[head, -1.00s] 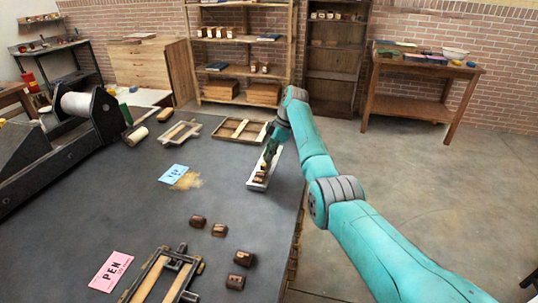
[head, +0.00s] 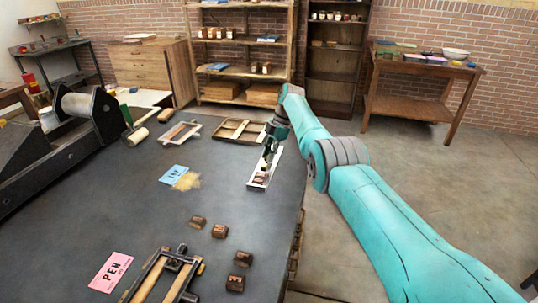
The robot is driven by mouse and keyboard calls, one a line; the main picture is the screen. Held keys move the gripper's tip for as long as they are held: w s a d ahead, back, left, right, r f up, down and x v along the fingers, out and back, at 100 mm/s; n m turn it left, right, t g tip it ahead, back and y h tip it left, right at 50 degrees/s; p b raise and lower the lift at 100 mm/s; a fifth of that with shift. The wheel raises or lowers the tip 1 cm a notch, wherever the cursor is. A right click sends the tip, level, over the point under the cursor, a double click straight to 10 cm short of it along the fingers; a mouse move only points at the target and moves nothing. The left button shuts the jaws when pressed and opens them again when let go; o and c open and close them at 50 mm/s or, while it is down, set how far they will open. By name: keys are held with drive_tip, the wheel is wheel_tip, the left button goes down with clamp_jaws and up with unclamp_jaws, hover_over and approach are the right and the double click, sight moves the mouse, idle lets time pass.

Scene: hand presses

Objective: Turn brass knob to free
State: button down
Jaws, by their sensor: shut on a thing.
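My gripper (head: 267,163) is over the pale narrow tray (head: 256,185) near the table's right side. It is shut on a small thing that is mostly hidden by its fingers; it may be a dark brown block. Several small brown blocks (head: 260,178) are in the tray just below the fingertips. A metal and wood frame (head: 150,280) lies at the front edge of the view. A small yellowish part (head: 201,269) at its right side may be the brass knob; nothing touches it. Its turned position is too small to tell.
Several loose brown blocks (head: 220,231) lie between tray and frame. A black press (head: 60,140) stands left. Another wooden frame (head: 240,130) lies behind the tray. The table's middle is clear.

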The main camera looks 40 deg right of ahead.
idle(0.7)
drive_tip(key=c, duration=1.3)
unclamp_jaws()
drive_tip(key=shift+o, duration=0.2)
drive_tip(key=shift+r, duration=0.1)
wheel_tip(320, 180, up, 10)
